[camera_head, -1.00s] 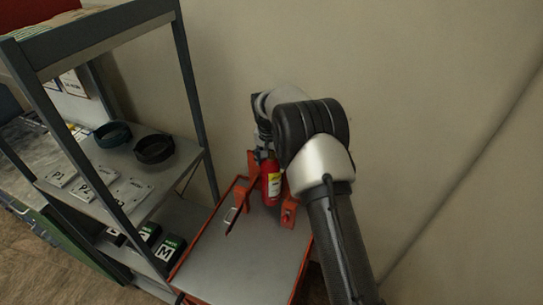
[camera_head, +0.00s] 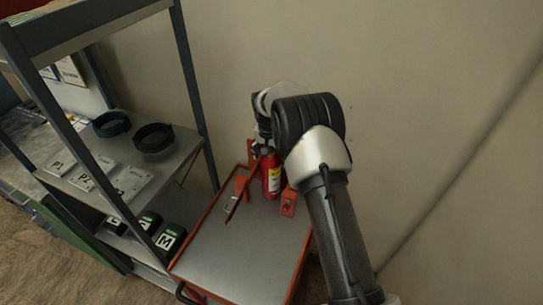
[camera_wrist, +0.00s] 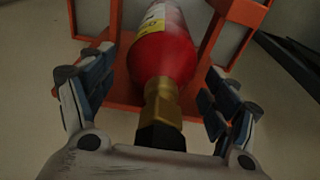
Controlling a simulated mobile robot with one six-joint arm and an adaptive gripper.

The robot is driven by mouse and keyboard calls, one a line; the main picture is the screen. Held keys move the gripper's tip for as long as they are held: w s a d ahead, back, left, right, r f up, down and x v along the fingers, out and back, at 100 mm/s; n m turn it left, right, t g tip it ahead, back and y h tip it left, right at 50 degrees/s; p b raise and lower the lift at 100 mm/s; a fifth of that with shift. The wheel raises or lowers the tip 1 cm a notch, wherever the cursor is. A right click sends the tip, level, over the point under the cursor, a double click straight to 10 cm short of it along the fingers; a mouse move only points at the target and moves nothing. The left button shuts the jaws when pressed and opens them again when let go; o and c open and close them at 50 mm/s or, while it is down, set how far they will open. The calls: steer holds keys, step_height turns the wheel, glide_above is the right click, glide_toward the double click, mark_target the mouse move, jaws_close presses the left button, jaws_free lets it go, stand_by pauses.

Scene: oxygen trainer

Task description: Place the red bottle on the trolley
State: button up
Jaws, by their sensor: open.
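The red bottle (camera_head: 271,178), with a yellow label, stands upright at the back end of the trolley (camera_head: 240,245), between orange brackets. The trolley has a grey top with an orange-red rim. In the wrist view the bottle (camera_wrist: 165,58) shows its red shoulder, a brass neck and a black fitting. My gripper (camera_wrist: 150,92) is open, with one finger on each side of the bottle's shoulder and visible gaps to it. In the head view my wrist hides part of the bottle's top and most of the gripper.
A grey shelf rack (camera_head: 190,75) stands left of the trolley, holding dark round bands (camera_head: 153,141), white numbered plates and black-green boxes (camera_head: 168,240) marked with letters. A plain wall (camera_head: 420,110) is close behind and to the right. The trolley's front top is clear.

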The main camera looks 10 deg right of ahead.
steer(key=r, duration=0.4)
steer(key=s+r+p, duration=0.1)
steer(key=r, duration=0.3)
steer(key=a+r, duration=0.1)
steer(key=r, duration=0.3)
steer(key=shift+s+r+p, duration=0.2)
steer(key=shift+s+p, duration=0.1)
steer(key=s+r+n+t, duration=0.2)
steer(key=s+r+n, duration=0.1)
steer(key=s+r, duration=1.55)
steer(key=s+f+n, duration=0.1)
steer(key=s+n, duration=0.1)
steer(key=s, duration=1)
steer(key=s+f+n+t+y, duration=0.1)
steer(key=s, duration=1)
steer(key=shift+s+d+f+n, duration=0.3)
steer(key=shift+s+f+n, duration=0.05)
steer(key=shift+n, duration=0.05)
